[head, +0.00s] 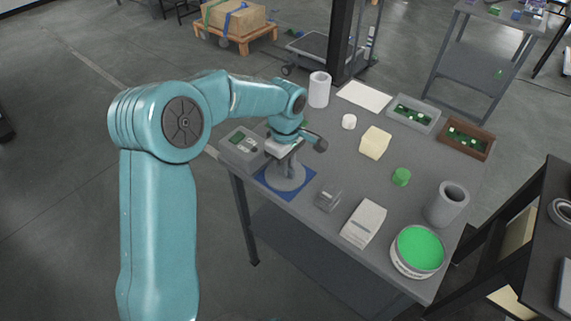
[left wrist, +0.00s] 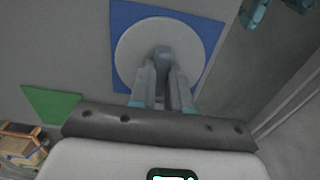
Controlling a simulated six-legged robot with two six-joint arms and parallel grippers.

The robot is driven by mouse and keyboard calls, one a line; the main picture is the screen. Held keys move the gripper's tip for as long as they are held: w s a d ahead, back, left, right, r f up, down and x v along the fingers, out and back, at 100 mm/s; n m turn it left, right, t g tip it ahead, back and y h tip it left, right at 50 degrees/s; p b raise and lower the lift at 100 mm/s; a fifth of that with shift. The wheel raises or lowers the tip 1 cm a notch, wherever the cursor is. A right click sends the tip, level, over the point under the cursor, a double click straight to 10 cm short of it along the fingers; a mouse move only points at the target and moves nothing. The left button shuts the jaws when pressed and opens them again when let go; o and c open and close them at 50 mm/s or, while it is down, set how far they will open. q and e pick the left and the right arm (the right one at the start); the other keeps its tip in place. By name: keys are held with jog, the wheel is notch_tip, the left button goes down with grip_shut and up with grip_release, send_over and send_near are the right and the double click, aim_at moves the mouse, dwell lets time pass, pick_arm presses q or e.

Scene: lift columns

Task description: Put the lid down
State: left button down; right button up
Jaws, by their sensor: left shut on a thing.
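The lid (head: 286,180) is a round grey disc with an upright handle. It is over the blue square (head: 298,191) near the table's left front corner. My left gripper (head: 286,160) points down and is shut on the lid's handle. In the left wrist view, the fingers (left wrist: 163,80) close around the handle and the lid (left wrist: 130,50) lies within the blue square (left wrist: 124,14). Whether the lid touches the square or hangs just above it is hard to tell. My right gripper does not show.
A small grey block (head: 328,198), a white box (head: 364,223) and a green-topped tub (head: 418,250) stand to the right. A white cylinder (head: 319,90) stands behind. A green patch (left wrist: 50,104) is beside the blue square.

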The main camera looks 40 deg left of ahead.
pick_arm(q)
jog(key=shift+f, duration=0.1)
jog(key=c, duration=1.1)
grip_release()
jog(key=shift+r, duration=0.35)
notch_tip(320, 180, up, 12)
jog(key=shift+f+p, duration=0.15)
jog(key=shift+p, duration=0.5)
jog(key=shift+s+f, duration=0.1)
jog(key=shift+s, duration=0.05)
